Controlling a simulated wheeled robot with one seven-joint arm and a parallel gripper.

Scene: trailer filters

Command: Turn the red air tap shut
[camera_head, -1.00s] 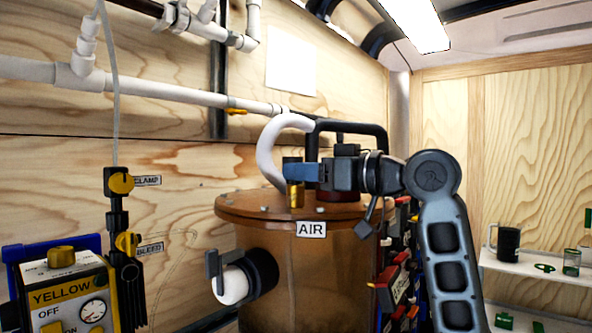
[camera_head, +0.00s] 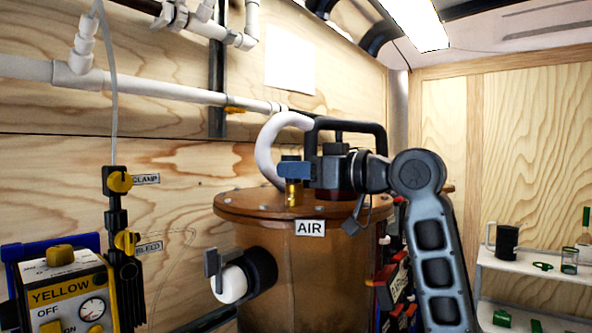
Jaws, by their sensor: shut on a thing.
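The brown tank (camera_head: 340,275) with the AIR label (camera_head: 310,228) stands in the middle of the view. A brass fitting (camera_head: 292,195) stands upright on its lid above the label. My gripper (camera_head: 292,171) is at the top of this fitting, coming from the right, with its blue fingers shut on the air tap there. The fingers hide the tap's handle, so I cannot see its red colour or how far it is turned. A dark red part shows at the lid behind my gripper.
A black handle frame (camera_head: 350,126) and a white curved hose (camera_head: 268,150) rise close behind my gripper. A yellow pump box (camera_head: 62,290) and yellow CLAMP and BLEED taps are at left. Shelves (camera_head: 525,264) with a mug stand at right.

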